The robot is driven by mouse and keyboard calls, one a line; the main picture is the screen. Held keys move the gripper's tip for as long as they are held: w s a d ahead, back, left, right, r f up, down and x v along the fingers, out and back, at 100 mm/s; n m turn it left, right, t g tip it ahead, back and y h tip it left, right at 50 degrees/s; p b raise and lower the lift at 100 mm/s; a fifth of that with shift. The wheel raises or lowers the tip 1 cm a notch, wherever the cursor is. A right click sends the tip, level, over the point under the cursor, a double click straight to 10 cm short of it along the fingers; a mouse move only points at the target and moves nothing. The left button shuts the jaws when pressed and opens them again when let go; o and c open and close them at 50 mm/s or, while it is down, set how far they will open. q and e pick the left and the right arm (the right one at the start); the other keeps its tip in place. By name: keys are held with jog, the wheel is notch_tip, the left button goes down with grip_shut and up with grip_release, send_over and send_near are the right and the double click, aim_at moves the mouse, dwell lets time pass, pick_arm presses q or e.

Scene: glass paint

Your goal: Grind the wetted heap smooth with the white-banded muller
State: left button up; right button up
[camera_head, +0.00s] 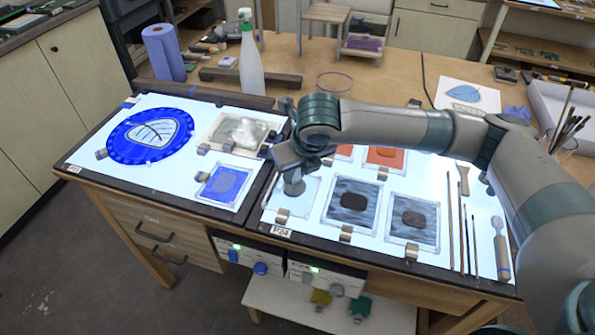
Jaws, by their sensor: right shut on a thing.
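My right gripper (297,164) is shut on a muller (293,187), whose pale grey lower part shows beneath it. My wrist hides the muller's top, and I cannot make out a white band. The muller stands upright over a clear glass plate (308,205) at the left front of the right light panel (375,252), seemingly touching it. A pale grey patch shows around its foot; I cannot tell whether this is the wetted heap. My left gripper is out of view.
Two plates with dark patches (353,200) (414,220) lie to the right. Orange plates (385,158) lie behind. Brushes (462,225) lie further right. The left panel bears a blue plate (223,185) and a round blue glass piece (118,140). A spray bottle (250,65) stands behind.

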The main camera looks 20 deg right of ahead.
jog(key=shift+w+a, duration=0.35)
jog(key=shift+a, duration=0.15)
jog(key=shift+s+a+p, duration=0.1)
jog(key=shift+p, duration=0.2)
jog(key=shift+a, duration=0.2)
jog(key=shift+s+a+f, duration=0.15)
jog(key=shift+s+a, duration=0.05)
jog(key=shift+a, duration=0.2)
jog(key=shift+s+p, duration=0.1)
jog(key=shift+p, duration=0.25)
jog(key=shift+s+p, duration=0.55)
jog(key=shift+s, duration=0.15)
jog(key=shift+d, duration=0.1)
jog(key=shift+d, duration=0.1)
